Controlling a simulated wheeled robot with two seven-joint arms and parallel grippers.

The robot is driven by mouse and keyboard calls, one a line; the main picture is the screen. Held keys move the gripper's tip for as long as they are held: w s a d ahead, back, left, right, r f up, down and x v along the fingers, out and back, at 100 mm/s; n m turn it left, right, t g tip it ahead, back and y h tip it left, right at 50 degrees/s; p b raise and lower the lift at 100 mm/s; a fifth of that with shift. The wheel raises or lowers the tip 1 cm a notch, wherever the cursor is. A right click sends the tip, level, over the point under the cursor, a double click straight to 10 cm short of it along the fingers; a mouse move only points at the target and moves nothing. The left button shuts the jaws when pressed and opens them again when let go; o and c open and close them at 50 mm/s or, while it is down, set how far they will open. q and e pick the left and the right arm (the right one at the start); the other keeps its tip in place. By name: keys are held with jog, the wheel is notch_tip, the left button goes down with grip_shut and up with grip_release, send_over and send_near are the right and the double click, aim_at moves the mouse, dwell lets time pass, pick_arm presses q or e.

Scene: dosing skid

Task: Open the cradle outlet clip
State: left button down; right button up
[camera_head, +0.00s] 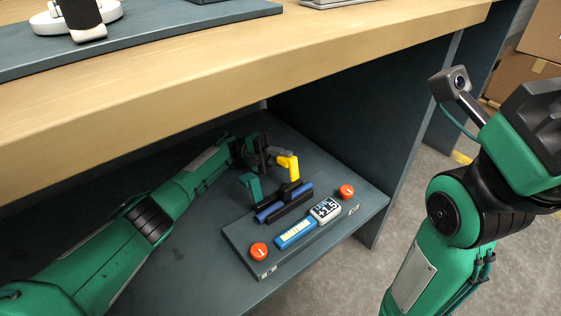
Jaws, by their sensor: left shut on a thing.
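The cradle is a dark plate (238,241) on the shelf under the wooden worktop. It bears a dark blue bar (284,203) with an upright green clip (250,186) at its left and a yellow clip (290,167) at its right. The yellow clip stands raised above the bar. My left gripper (273,154) reaches in from the left behind the plate and is shut on the yellow clip at its upper end. Its fingers are small and dark, so the exact contact is hard to see. My right arm stands at the right, with its fingers out of view.
The wooden worktop (250,75) overhangs the shelf. A dark side panel (345,130) closes the right side.

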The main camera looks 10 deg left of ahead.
pick_arm(q)
jog(key=shift+a+f, duration=0.1)
jog(key=shift+f, duration=0.15)
jog(key=shift+w+r+h, duration=0.1)
jog(key=shift+h, duration=0.2)
jog(key=c, duration=1.3)
grip_release()
jog(key=shift+a, duration=0.1)
